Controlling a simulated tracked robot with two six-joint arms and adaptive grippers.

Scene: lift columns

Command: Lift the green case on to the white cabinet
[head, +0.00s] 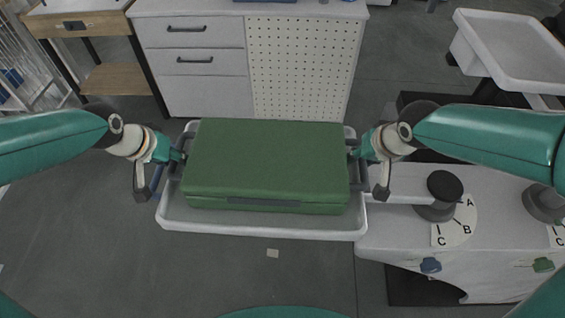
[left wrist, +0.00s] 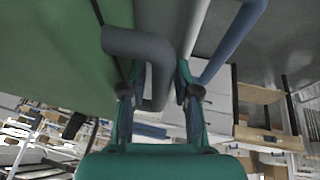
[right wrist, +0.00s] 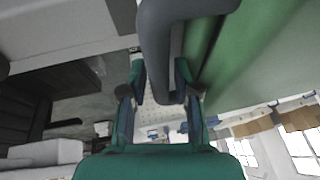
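The green case (head: 265,163) is a wide closed box with a grey handle at each end. It lies level within the outline of a grey tray (head: 250,227); I cannot tell whether it touches the tray's floor. My left gripper (head: 177,153) is at the left handle; in the left wrist view its fingers stand either side of the handle bar (left wrist: 160,75), with a gap visible. My right gripper (head: 356,153) is at the right handle, its fingers astride the bar (right wrist: 165,50), apparently not closed. The white cabinet (head: 206,95) stands behind the case, with drawers and a perforated panel.
A blue item (head: 264,0) lies on the cabinet top at the picture's upper edge. A wooden-topped table (head: 88,22) stands left of the cabinet. A light bench (head: 400,225) with a dark knob (head: 443,188) and lettered dial is at right. A white tray stand (head: 515,50) is behind it.

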